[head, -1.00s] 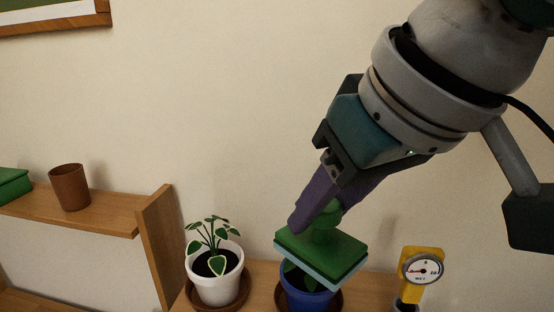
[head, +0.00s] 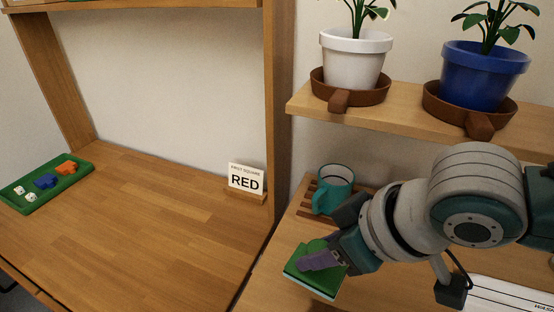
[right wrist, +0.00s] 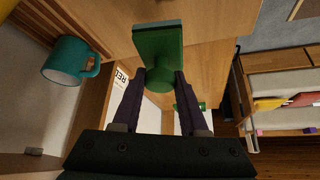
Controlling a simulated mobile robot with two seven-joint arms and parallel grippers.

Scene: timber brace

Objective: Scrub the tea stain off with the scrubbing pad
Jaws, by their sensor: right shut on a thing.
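My right gripper (head: 322,259) is shut on the green knob of the scrubbing pad (head: 313,282), a square green block with a pale underside. The pad is at the lower middle of the head view, over the right-hand wooden surface near the edge of the left desk; I cannot tell whether it touches. In the right wrist view the fingers (right wrist: 160,76) pinch the knob, and the pad's square (right wrist: 158,42) is beyond them. I can make out no tea stain; the pad and arm cover part of the surface. My left gripper is not in view.
A teal mug (head: 334,188) stands on a slatted wooden rack (head: 306,198) behind the gripper. A "RED" sign (head: 246,180) and a green tray (head: 75,184) with small pieces stand on the left desk. White (head: 356,62) and blue (head: 484,78) plant pots are on the shelf above.

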